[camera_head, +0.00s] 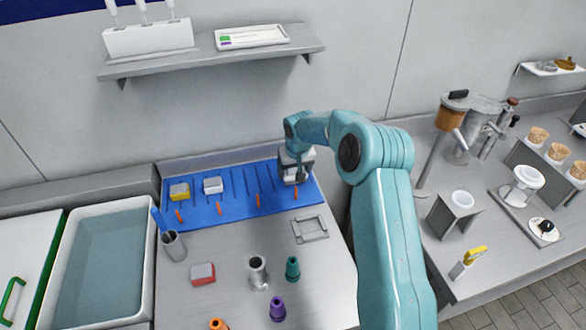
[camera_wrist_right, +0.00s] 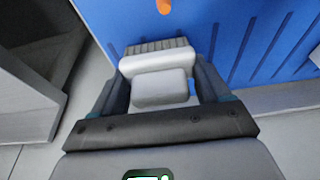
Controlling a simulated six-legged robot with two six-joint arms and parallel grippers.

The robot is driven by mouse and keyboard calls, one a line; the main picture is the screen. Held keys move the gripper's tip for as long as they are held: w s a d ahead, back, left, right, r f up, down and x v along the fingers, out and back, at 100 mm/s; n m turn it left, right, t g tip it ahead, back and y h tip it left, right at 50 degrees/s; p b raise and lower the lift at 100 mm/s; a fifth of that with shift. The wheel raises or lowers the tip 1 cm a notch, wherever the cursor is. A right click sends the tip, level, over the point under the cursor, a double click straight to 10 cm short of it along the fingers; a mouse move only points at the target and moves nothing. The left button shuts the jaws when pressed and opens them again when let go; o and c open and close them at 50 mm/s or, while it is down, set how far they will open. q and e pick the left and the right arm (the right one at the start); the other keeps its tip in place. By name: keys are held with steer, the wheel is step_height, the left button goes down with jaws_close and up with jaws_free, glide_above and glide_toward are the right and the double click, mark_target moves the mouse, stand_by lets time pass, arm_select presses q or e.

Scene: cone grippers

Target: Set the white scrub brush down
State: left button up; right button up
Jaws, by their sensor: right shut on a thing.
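My right gripper (camera_head: 295,177) is over the right end of the blue mat (camera_head: 240,207). In the right wrist view the gripper (camera_wrist_right: 165,95) is shut on the white scrub brush (camera_wrist_right: 160,88), a pale block with a ridged grey side. In the head view the gripper and arm mostly hide the held brush. I cannot tell whether it touches the mat. My left gripper is in neither view.
A water basin (camera_head: 98,265) is left.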

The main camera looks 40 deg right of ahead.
steer(key=shift+w+f, duration=0.15)
steer(key=shift+f, duration=0.2)
